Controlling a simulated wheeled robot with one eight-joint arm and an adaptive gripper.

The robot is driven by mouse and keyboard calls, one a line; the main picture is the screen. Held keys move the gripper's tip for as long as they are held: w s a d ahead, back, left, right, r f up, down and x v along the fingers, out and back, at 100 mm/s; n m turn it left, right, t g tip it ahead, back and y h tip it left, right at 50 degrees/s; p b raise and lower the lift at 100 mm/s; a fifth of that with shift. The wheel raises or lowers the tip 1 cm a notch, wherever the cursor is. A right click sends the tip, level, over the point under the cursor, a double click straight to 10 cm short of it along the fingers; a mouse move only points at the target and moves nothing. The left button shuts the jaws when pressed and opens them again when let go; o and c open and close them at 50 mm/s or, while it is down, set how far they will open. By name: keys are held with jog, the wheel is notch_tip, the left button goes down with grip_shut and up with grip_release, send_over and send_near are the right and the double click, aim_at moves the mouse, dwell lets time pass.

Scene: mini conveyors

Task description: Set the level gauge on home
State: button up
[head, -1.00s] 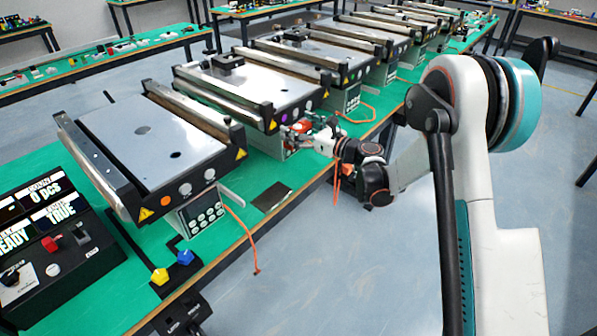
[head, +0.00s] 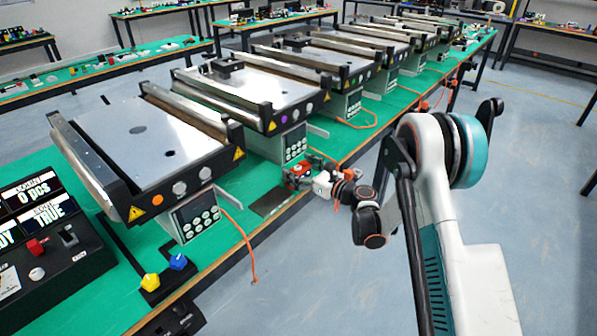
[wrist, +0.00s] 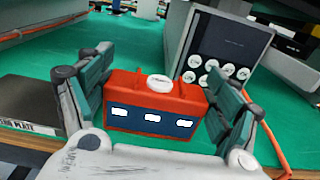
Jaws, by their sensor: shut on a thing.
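The level gauge is a red block with a blue front, white windows and a round white top, in the wrist view (wrist: 155,100). My gripper (wrist: 160,95) is shut on it, with a green-padded finger at each end. In the head view, my gripper (head: 308,177) holds the red gauge (head: 297,172) near the table's front edge, before the second conveyor. A flat dark plate (head: 271,199) lies on the green table, left of my gripper. It also shows at the left of the wrist view (wrist: 28,105), with a label ending in "PLATE". I cannot tell whether it is home.
A conveyor (head: 150,145) with a keypad box (head: 196,216) stands left of the plate. A second conveyor (head: 245,92) and its keypad (head: 293,143) stand behind my gripper. An orange cable (head: 243,240) hangs over the front edge. A control panel (head: 60,262) stands at the left.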

jog(key=shift+r, duration=0.1)
jog(key=o, duration=1.3)
